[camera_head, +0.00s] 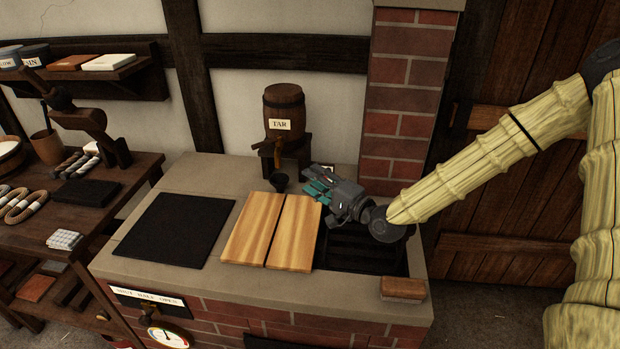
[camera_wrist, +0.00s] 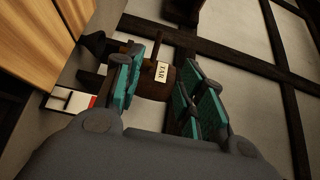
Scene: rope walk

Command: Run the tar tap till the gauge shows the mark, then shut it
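The brown tar barrel (camera_head: 284,112) stands on a dark stand (camera_head: 267,158) at the back of the brick hearth, labelled TAR. Its tap (camera_head: 279,148) is on the front, above a small dark funnel-like cup (camera_head: 279,183). A round dial (camera_head: 168,338) on the hearth's front is partly cut off by the frame edge; its reading is unclear. My gripper (camera_head: 318,187) is right of the cup, apart from it, over the hearth. In the wrist view its teal fingers are apart and empty, with the barrel (camera_wrist: 157,82) beyond them. The tap handle's setting cannot be told.
Two wooden boards (camera_head: 254,229) and a black plate (camera_head: 175,230) lie on the hearth. A dark grated opening (camera_head: 360,250) is under my arm. A brick column (camera_head: 405,100) rises behind. A red-and-white card (camera_wrist: 75,101) shows near the cup in the wrist view. A cluttered bench (camera_head: 85,215) stands left.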

